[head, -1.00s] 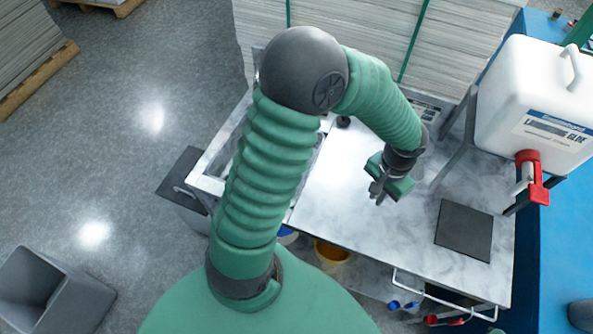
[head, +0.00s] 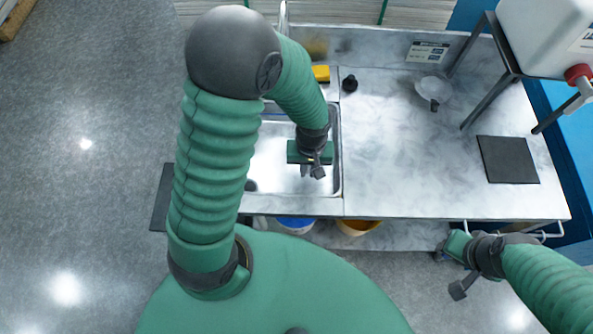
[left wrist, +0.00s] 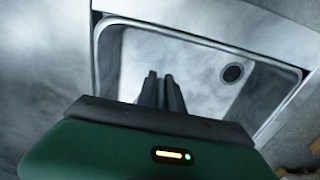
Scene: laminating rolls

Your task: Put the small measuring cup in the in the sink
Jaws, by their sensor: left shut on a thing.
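My left gripper (head: 313,172) is over the steel sink (head: 270,185), near its right side. In the left wrist view its dark fingers (left wrist: 161,92) point down over the sink basin (left wrist: 200,62), close together with a narrow gap. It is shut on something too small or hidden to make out. A clear cup-like thing with a dark part (head: 434,92) stands on the counter at the back right, apart from both grippers; I cannot tell if it is the small measuring cup. My right gripper (head: 456,268) is low, in front of the counter; its fingers are unclear.
The marble-look counter (head: 385,150) right of the sink is mostly clear. It bears a black knob-like thing (head: 350,83) and a dark square mat (head: 508,160). A yellow sponge-like block (head: 321,73) lies behind the sink. A white canister (head: 550,35) stands on a rack at right.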

